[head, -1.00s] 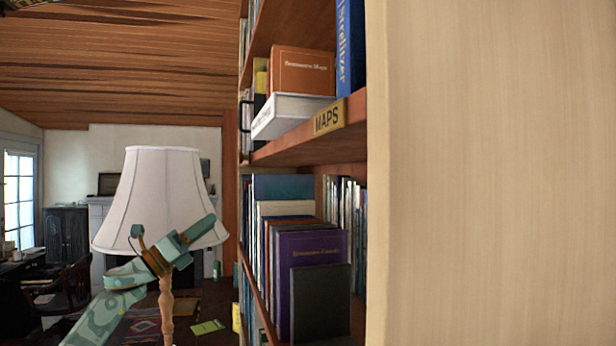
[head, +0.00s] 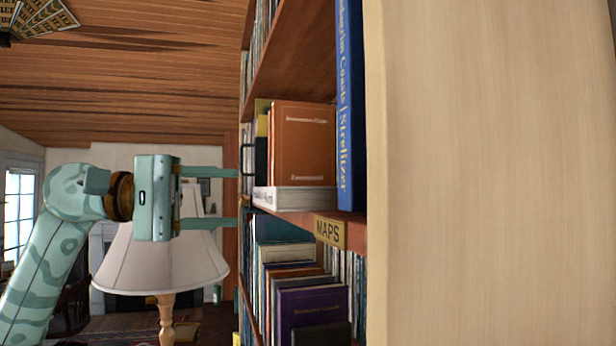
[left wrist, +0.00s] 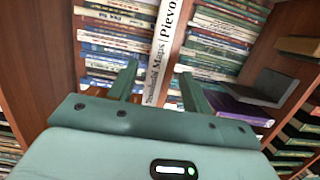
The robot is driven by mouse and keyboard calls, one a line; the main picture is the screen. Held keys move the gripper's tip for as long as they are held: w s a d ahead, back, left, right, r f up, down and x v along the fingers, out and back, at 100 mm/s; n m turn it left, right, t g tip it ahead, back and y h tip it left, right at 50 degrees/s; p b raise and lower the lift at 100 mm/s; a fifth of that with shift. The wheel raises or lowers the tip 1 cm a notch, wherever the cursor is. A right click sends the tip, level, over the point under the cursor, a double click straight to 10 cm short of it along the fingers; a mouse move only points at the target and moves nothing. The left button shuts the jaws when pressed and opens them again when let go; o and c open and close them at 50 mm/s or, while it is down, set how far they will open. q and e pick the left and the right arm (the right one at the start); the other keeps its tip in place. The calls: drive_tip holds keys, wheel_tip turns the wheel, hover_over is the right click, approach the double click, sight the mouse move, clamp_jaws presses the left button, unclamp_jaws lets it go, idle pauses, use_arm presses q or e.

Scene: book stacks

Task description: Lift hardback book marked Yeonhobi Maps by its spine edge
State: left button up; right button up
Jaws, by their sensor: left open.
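A thick white hardback (head: 295,199) lies flat on the shelf above the MAPS label, under an upright orange book. In the left wrist view its white spine (left wrist: 166,45) shows black lettering, partly readable as "Maps | Pievo". My left gripper (head: 239,198) is open and empty, left of the shelf, with one finger above the other at about the white book's height. In the left wrist view its fingertips (left wrist: 158,71) stand on either side of the spine; I cannot tell whether they touch it. My right gripper is out of view.
The orange book (head: 305,145) stands on the white book. A tall blue book (head: 349,110) stands to its right. The MAPS label (head: 330,232) is on the shelf edge, with more books below. A white lampshade (head: 150,265) is behind my left arm. A pale bookcase side (head: 490,180) fills the right.

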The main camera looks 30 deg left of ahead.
sight(260, 196)
use_arm(q)
drive_tip(key=shift+w+d, duration=0.25)
drive_tip(key=shift+w, duration=0.05)
drive_tip(key=p+x, duration=0.4)
drive_tip(key=x, duration=0.1)
drive_tip(key=shift+w+r, duration=0.2)
drive_tip(key=shift+w, duration=0.1)
drive_tip(key=shift+w+f, duration=0.1)
drive_tip(key=shift+a, duration=0.1)
drive_tip(key=shift+c, duration=0.3)
clamp_jaws()
